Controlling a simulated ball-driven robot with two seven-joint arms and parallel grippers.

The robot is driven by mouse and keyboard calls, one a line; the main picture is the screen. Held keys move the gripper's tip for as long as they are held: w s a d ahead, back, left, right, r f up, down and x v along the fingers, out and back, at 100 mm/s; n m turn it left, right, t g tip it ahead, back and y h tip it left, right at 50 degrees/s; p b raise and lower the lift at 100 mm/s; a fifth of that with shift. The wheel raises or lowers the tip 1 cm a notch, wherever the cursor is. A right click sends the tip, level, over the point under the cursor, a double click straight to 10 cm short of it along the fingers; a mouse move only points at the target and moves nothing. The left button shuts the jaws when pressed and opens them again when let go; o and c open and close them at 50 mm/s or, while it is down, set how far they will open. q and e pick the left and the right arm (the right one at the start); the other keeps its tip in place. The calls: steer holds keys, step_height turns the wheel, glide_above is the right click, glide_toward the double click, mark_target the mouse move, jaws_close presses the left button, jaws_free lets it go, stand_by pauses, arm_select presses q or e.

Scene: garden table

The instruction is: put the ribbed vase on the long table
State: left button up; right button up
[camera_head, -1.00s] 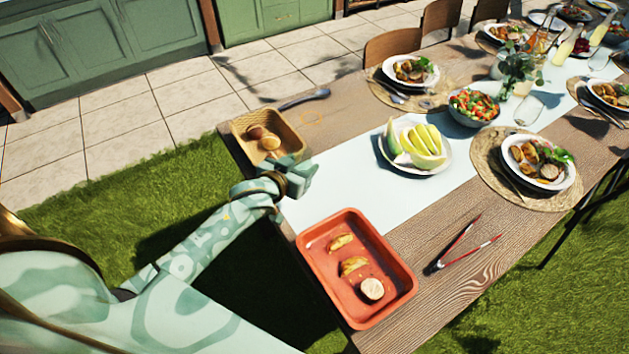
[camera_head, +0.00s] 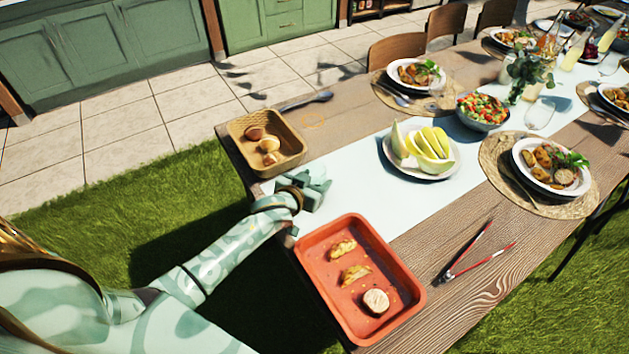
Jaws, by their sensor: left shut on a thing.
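My left gripper (camera_head: 314,192) is over the near left edge of the long table (camera_head: 490,240), between the wicker basket and the red tray. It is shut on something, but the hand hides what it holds. I cannot make out a ribbed vase for certain in this view. A clear vessel with green leaves (camera_head: 527,72) stands far off on the table, and I cannot tell whether it is ribbed. My right gripper is not in view.
A wicker basket of rolls (camera_head: 237,129), a red tray (camera_head: 413,283) with food, tongs (camera_head: 468,262) and a melon plate (camera_head: 392,150) surround the gripper. A dark spoon (camera_head: 310,101) lies behind. The pale runner (camera_head: 345,185) has bare room near the hand.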

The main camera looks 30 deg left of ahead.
arm_select(q)
steer(key=shift+f, duration=0.1)
steer(key=o, duration=1.1)
steer(key=shift+s+r, duration=0.35)
steer(key=p+v, duration=0.4)
steer(key=v, duration=0.7)
steer(key=shift+a, duration=0.1)
